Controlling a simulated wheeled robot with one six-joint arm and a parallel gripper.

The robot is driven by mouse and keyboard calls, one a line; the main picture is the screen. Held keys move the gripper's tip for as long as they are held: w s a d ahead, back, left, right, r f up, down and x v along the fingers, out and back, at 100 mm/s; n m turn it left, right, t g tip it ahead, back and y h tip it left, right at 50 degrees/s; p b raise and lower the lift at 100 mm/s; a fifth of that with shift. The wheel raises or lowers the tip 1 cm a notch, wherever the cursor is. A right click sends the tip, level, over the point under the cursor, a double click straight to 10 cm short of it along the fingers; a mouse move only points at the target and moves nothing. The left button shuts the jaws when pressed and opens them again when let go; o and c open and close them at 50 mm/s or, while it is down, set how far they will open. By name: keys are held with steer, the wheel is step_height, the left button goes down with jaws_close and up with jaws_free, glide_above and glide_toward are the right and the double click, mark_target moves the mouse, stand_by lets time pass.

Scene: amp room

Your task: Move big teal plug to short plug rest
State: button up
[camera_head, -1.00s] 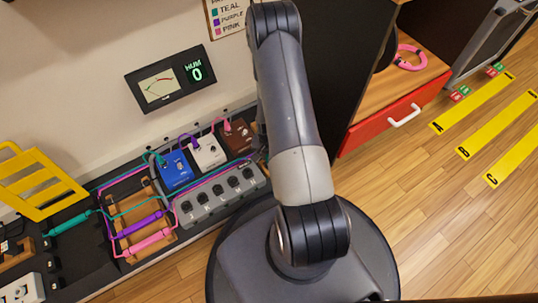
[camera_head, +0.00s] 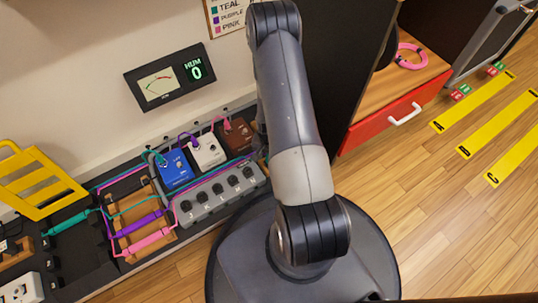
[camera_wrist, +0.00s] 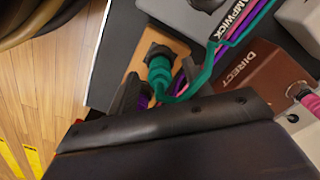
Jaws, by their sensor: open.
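A teal ribbed plug (camera_wrist: 160,75) with a teal cable stands in a dark fitting on a small wooden block (camera_wrist: 138,62) in the wrist view, beside the brown DIRECT pedal. Another teal plug (camera_head: 68,223) lies at the left of the head view, left of a wooden rack (camera_head: 152,248). I cannot tell from the labels which plug is the big one or which wooden piece is the short rest. My gripper (camera_wrist: 165,125) is open; its dark body fills the bottom of the wrist view, close to the upright teal plug. My arm hides it in the head view.
Purple (camera_head: 139,221) and pink (camera_head: 146,242) plugs lie across the rack. Blue (camera_head: 176,172), white (camera_head: 208,152) and brown (camera_head: 238,137) pedals stand behind a grey switcher (camera_head: 223,197), with cables draped around them. A yellow rack (camera_head: 38,182) stands left.

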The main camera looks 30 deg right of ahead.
step_height(320, 180, up, 11)
steer(key=p, duration=0.4)
steer(key=shift+f, duration=0.1)
stand_by(0.4)
step_height(320, 180, down, 11)
steer(key=b, duration=0.4)
step_height(320, 180, up, 3)
steer(key=shift+f+p, duration=0.2)
steer(key=shift+p, duration=0.8)
steer(key=shift+r, duration=0.1)
